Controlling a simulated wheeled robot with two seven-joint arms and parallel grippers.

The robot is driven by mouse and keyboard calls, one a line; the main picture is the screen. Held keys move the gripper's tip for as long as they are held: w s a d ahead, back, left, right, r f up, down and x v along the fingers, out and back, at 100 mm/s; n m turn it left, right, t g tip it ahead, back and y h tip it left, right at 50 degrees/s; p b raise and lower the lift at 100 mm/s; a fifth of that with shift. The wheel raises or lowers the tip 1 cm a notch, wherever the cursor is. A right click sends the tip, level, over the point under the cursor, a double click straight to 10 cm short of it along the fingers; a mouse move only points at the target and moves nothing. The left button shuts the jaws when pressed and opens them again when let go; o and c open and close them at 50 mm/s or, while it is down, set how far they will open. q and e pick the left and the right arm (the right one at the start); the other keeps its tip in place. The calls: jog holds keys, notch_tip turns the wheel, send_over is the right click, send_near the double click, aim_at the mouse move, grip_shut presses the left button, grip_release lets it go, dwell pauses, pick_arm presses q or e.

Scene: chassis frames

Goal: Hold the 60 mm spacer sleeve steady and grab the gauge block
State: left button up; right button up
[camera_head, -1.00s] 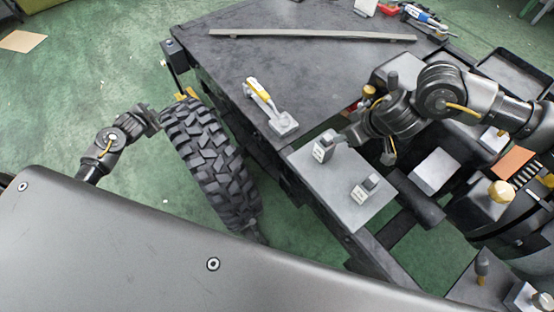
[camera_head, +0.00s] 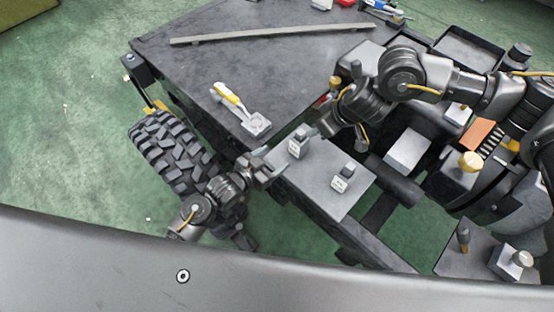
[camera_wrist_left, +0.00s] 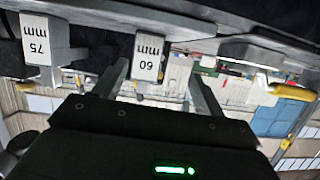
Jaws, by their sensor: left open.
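The 60 mm spacer sleeve (camera_head: 297,149) stands on a grey plate (camera_head: 325,205). A dark grey block, likely the gauge block (camera_head: 302,132), sticks up from its top. My left gripper (camera_head: 277,168) is open at the plate's left edge, just beside the sleeve. In the left wrist view, the sleeve's "60 mm" face (camera_wrist_left: 149,58) lies ahead between the open fingers (camera_wrist_left: 158,72), with no clear contact. My right gripper (camera_head: 330,128) is right of the sleeve, close to the block. Its fingers are partly hidden, and its opening is unclear.
A similar piece marked 75 mm (camera_head: 343,178) stands on the plate, also in the left wrist view (camera_wrist_left: 40,40). A yellow-handled clamp (camera_head: 240,108) sits on the dark table (camera_head: 190,75). A tyre (camera_head: 165,150) stands beside my left arm. A white box (camera_head: 408,150) lies to the right.

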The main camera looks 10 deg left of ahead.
aim_at(294, 149)
pick_arm(q)
jog(key=shift+s+d+r, duration=0.15)
jog(key=shift+d+r, duration=0.05)
jog(key=shift+d, duration=0.25)
jog(key=shift+s+d+r, duration=0.1)
jog(key=shift+d+r, duration=0.05)
jog(key=shift+d, duration=0.3)
jog(key=x, duration=1)
jog(key=shift+w+d, duration=0.25)
jog(key=shift+w, duration=0.05)
jog(key=c, duration=1.1)
jog(key=shift+c, duration=0.2)
pick_arm(e)
jog(key=shift+o, duration=0.3)
